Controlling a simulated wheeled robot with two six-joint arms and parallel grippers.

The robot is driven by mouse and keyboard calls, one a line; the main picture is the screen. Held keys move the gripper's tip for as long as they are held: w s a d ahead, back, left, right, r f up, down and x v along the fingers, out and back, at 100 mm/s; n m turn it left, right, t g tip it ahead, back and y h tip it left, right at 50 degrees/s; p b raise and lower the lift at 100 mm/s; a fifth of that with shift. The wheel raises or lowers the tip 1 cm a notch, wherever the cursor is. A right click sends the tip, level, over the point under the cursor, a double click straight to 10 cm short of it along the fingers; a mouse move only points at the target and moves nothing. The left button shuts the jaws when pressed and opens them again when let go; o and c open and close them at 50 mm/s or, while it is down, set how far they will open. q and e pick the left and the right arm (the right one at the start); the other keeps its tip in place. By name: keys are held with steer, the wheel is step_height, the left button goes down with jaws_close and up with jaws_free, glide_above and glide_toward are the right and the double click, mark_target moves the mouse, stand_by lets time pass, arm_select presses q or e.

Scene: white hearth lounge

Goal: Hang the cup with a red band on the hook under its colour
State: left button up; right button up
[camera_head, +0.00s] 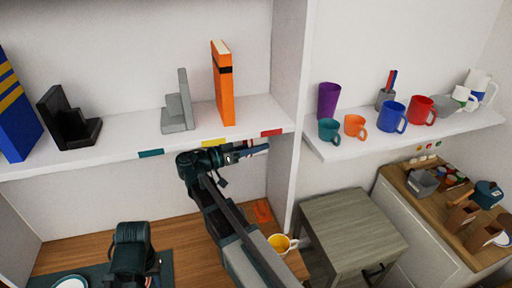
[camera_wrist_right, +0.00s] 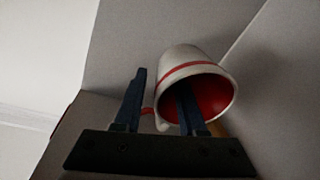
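In the right wrist view the white cup with a red band and red inside (camera_wrist_right: 198,62) is tilted, its mouth towards the camera. My right gripper (camera_wrist_right: 160,82) has its fingers apart, with a gap showing; the right finger overlaps the cup's mouth and the left is outside, by the handle. I cannot tell whether a hook bears the cup. In the head view my right gripper (camera_head: 250,152) is just under the shelf edge, below the red label (camera_head: 271,132). Yellow (camera_head: 214,142) and teal (camera_head: 151,153) labels lie further left. The hooks cannot be made out. My left gripper's fingers are not visible.
The shelf (camera_head: 110,143) carries an orange book (camera_head: 222,90), grey (camera_head: 178,110) and black (camera_head: 68,125) bookends and a blue book (camera_head: 14,115). A yellow cup (camera_head: 281,243) stands on the lower wooden surface.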

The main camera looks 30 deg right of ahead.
jaws_close()
stand_by(1.1)
stand_by(0.3)
steer(key=shift+o, duration=0.4)
jaws_free()
steer(key=shift+a, duration=0.4)
stand_by(0.7)
steer(key=shift+w+a, duration=0.15)
steer(key=shift+a, duration=1.3)
steer(key=shift+a, duration=0.35)
steer(key=shift+w+a, duration=0.1)
steer(key=shift+a, duration=0.25)
steer(key=shift+a, duration=0.35)
